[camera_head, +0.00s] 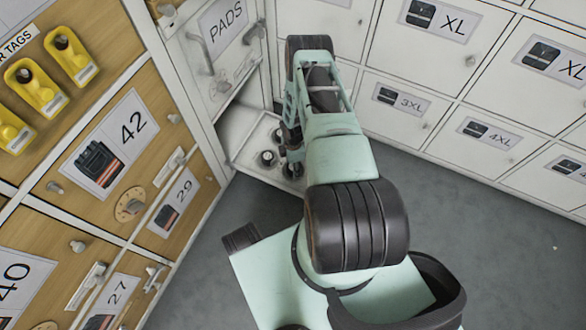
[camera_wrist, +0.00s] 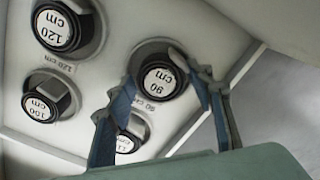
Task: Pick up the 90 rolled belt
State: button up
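The 90 rolled belt (camera_wrist: 160,80) is a black coil with a white end label reading "90 cm". It sits in a round hole in the white drawer (camera_wrist: 88,104), beside a printed "90 cm" mark. My gripper (camera_wrist: 162,78) is open, with one blue-grey finger on each side of this belt in the picture. I cannot tell whether the fingers touch it. In the head view, my gripper (camera_head: 291,150) points down over the open drawer (camera_head: 246,152), and the belts there are too small to read.
Belts marked 120 cm (camera_wrist: 55,28) and 100 cm (camera_wrist: 42,103) stand in the same drawer. Another belt (camera_wrist: 127,141) is partly hidden behind my left finger. The PADS door (camera_head: 224,32) is above the drawer; wooden drawers (camera_head: 118,205) stand left, white lockers (camera_head: 440,90) right.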

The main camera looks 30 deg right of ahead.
jog(key=c, duration=0.6)
jog(key=shift+c, duration=0.2)
jog(key=shift+r, duration=0.15)
